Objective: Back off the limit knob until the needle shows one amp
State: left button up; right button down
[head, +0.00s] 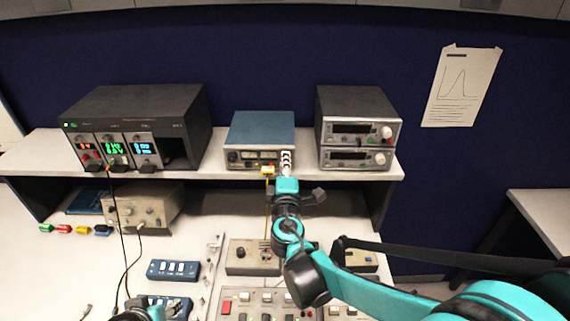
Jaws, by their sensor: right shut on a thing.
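The blue-topped power supply (262,130) stands on the shelf, its front panel facing me. Small pale meter windows (248,155) show on the panel, too small for me to read a needle. A dark knob (233,156) is at the panel's left end. My right gripper (286,158) reaches up to the panel's right end and is shut on what I take to be the limit knob, which its fingers hide. Only a teal and black piece of my left arm shows at the bottom edge; its gripper is out of view.
A dark modular rack (135,112) with lit displays stands left on the shelf, and two stacked grey instruments (357,118) stand right. A yellow lead (267,205) hangs below the supply. Grey control boxes (252,257) and blue switch boxes (173,270) crowd the bench below.

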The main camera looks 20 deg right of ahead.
jog(key=shift+n, duration=0.8)
jog(key=c, duration=1.6)
grip_release()
jog(key=v, duration=1.2)
